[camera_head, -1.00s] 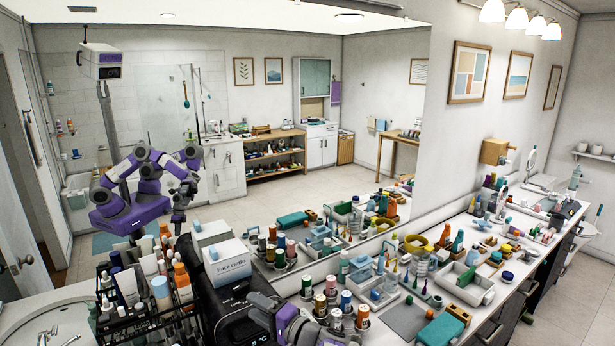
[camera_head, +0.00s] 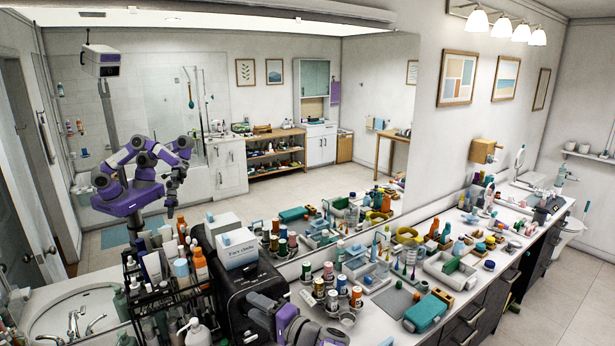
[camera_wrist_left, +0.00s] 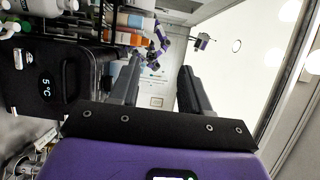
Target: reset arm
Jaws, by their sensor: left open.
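My left gripper (camera_head: 258,311) is at the bottom middle of the head view, in front of the black mini fridge (camera_head: 240,290). In the left wrist view my left gripper (camera_wrist_left: 158,88) shows two dark fingers spread apart, with nothing held between them. The fridge front (camera_wrist_left: 45,85), with its 5 °C display, is just left of the fingers there. I cannot tell whether the gripper touches it. My right gripper is not directly in view.
A rack of bottles (camera_head: 160,292) stands left of the fridge, by the sink (camera_head: 70,310). A white-blue box (camera_head: 237,250) sits on the fridge. Spools (camera_head: 331,300), a teal case (camera_head: 425,314) and trays crowd the counter (camera_head: 378,329). The mirror (camera_head: 300,190) reflects my body.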

